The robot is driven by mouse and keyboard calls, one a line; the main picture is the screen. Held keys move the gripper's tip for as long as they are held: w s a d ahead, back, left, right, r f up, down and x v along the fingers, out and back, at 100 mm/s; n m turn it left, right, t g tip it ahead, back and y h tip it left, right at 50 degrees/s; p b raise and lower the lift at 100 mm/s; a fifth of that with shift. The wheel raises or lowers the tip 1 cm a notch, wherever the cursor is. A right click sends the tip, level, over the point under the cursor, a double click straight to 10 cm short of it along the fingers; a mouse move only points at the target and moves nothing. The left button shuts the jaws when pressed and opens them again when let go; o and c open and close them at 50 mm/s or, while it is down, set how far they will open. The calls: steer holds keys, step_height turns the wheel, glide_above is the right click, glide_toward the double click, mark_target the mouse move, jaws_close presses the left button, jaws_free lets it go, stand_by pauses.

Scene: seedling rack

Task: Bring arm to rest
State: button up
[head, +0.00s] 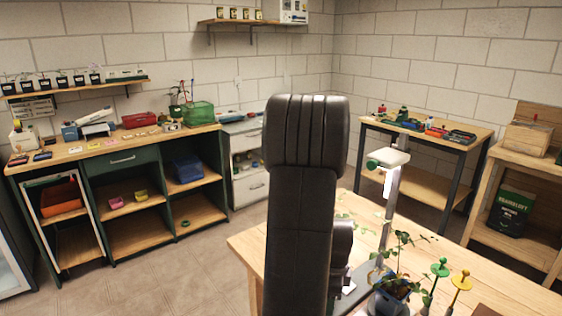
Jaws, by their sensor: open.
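My arm's large black link stands upright in the middle of the head view and hides much of the room's centre. A smaller dark part of my arm shows just right of it, low over the wooden table (262,245). My gripper's fingers cannot be made out; they are hidden behind the arm or out of frame.
The table at the lower right holds a leafy potted plant (392,284), a green-topped stake (438,270), a yellow-topped stake (460,283) and a grey post with a white head (388,157). A green cabinet (122,162) stands left. The floor (190,262) between is clear.

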steer(key=n+p, duration=0.1)
steer(key=n, duration=0.2)
steer(key=shift+n, duration=0.4)
steer(key=n+p, duration=0.1)
steer(key=n, duration=0.3)
steer(key=shift+r, duration=0.1)
steer(key=n+p, duration=0.2)
steer(key=n, duration=0.2)
steer(key=shift+n, duration=0.3)
steer(key=shift+n+p, duration=0.8)
steer(key=shift+n, duration=0.4)
steer(key=shift+a, duration=0.1)
